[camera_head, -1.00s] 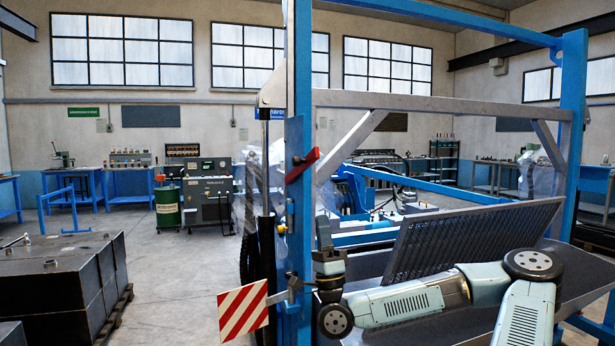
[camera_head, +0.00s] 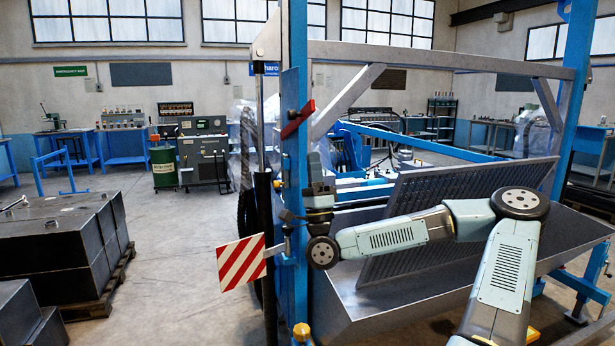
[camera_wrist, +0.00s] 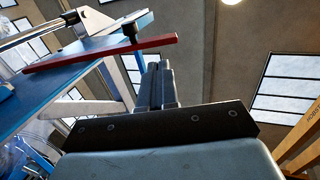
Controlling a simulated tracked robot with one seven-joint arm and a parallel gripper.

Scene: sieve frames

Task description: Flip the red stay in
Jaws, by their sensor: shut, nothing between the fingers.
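The red stay (camera_head: 297,119) is a short red bar with a dark knob, mounted on the blue post (camera_head: 293,220). It slants up to the right in the head view. In the wrist view the red stay (camera_wrist: 100,53) crosses the upper left, and its right end lies above my fingertips. My gripper (camera_head: 315,163) points up just below and right of the stay. In the wrist view my gripper (camera_wrist: 157,75) has its fingers together and holds nothing. There appears to be a gap between fingertips and stay; exact contact in depth is hard to tell.
A red-and-white striped plate (camera_head: 242,273) sticks out left of the post. A slanted grey grating (camera_head: 455,215) and a metal trough (camera_head: 375,300) lie behind and below my arm. A grey crossbar (camera_head: 440,58) spans the frame. Floor at left is open beside dark crates (camera_head: 60,245).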

